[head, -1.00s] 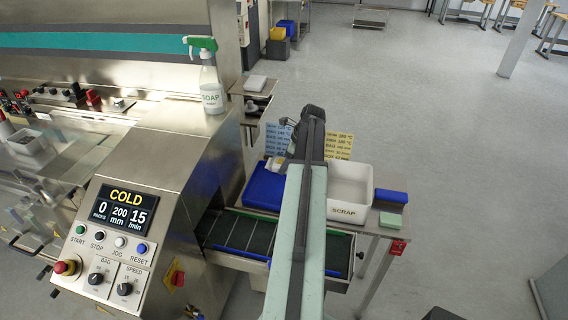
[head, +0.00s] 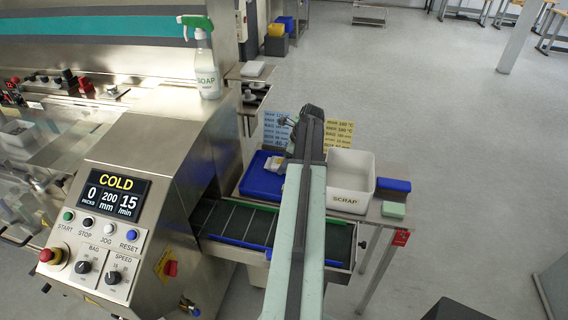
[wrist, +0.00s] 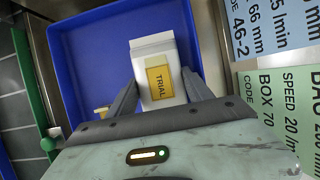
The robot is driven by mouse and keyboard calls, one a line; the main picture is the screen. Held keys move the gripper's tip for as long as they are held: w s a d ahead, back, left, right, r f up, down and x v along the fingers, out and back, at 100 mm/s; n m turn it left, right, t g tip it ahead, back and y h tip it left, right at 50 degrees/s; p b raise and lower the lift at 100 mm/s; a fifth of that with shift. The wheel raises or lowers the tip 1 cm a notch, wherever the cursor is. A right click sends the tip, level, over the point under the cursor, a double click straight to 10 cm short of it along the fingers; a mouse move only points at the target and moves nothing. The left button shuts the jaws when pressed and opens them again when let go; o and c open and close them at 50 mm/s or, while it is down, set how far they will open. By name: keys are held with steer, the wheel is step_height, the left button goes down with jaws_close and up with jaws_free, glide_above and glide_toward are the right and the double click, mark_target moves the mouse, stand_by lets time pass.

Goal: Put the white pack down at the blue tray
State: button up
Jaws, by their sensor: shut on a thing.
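The white pack (wrist: 156,72) has a yellow label reading TRIAL. In the wrist view it sits between the two fingers of my gripper (wrist: 158,88), which is shut on it. The blue tray (wrist: 85,60) lies behind and around the pack in that view; I cannot tell whether the pack touches its floor. In the head view the blue tray (head: 262,184) stands on the side table, left of the scrap bin. My gripper (head: 283,160) is over the tray's right part there, largely hidden by my arm. A small yellowish thing (wrist: 103,110) shows in the tray beside the left finger.
The white scrap bin (head: 351,176) stands right of my arm, with a blue block (head: 394,185) and a green block (head: 393,209) beyond it. The conveyor (head: 240,222) runs in front of the tray. Printed cards (head: 338,133) stand behind. The tray's left part is clear.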

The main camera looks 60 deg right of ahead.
steer(key=shift+f, duration=0.25)
steer(key=o, duration=1.5)
steer(key=shift+r, duration=0.15)
steer(key=p+v, duration=0.7)
steer(key=v, duration=0.1)
steer(key=shift+f, duration=0.2)
